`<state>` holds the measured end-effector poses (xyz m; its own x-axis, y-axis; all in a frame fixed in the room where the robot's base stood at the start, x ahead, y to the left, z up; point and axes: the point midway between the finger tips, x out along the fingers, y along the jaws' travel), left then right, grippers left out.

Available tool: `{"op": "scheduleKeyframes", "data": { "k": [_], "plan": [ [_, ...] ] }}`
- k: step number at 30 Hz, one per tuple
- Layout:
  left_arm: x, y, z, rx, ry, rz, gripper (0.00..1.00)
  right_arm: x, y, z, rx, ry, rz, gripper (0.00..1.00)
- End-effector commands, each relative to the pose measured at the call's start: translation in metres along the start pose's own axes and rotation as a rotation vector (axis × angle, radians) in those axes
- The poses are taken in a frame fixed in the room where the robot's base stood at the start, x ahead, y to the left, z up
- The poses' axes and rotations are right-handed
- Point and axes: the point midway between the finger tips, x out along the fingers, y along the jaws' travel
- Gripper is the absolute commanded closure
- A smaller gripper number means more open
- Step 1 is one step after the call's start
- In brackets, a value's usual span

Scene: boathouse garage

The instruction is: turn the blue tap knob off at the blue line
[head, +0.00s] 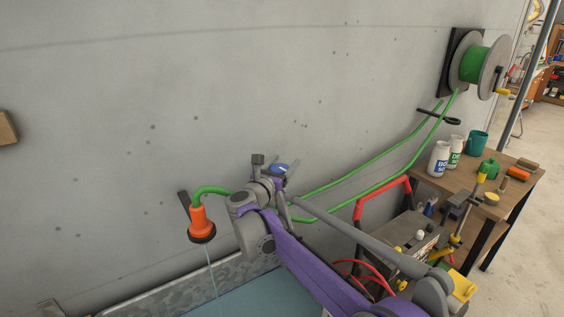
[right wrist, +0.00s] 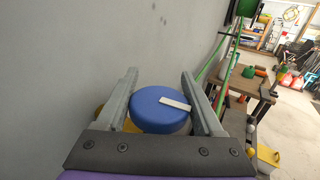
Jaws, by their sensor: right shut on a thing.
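The round blue tap knob (right wrist: 150,108) has a white bar on its top, pointing to the right and slightly down in the right wrist view. It also shows as a small blue spot in the head view (head: 279,169), close to the concrete wall. My right gripper (right wrist: 160,88) has one grey finger on each side of the knob and is shut on it. In the head view my right gripper (head: 275,172) partly hides the tap. I cannot make out a blue line. A thin water stream (head: 211,268) falls from the orange nozzle (head: 200,222). My left gripper is out of view.
A metal trough (head: 180,296) with blue-green water lies below the nozzle. A green hose (head: 375,157) runs along the wall to a reel (head: 476,64). A wooden bench (head: 518,187) with bottles and a mug stands right, beside a red-handled tool carrier (head: 378,190).

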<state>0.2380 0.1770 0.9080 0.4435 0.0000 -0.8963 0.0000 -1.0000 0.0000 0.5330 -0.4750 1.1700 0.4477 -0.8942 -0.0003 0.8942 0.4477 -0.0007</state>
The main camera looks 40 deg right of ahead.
Motion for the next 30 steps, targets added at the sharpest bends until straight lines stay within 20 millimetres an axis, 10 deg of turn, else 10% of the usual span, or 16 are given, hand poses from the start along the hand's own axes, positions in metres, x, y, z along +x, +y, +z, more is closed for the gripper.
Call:
{"op": "scheduleKeyframes", "data": {
  "k": [26, 27, 30],
  "plan": [
    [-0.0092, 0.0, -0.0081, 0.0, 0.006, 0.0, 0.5, -0.0008, -0.0063, -0.0006, 0.001, 0.001, -0.199, 0.87],
    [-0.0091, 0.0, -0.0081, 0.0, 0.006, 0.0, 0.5, -0.0007, -0.0063, -0.0006, 0.001, 0.001, -0.199, 0.3],
    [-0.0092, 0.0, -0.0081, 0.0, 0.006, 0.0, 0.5, -0.0007, -0.0062, -0.0005, 0.001, 0.001, -0.199, 0.12]
  ]
}}
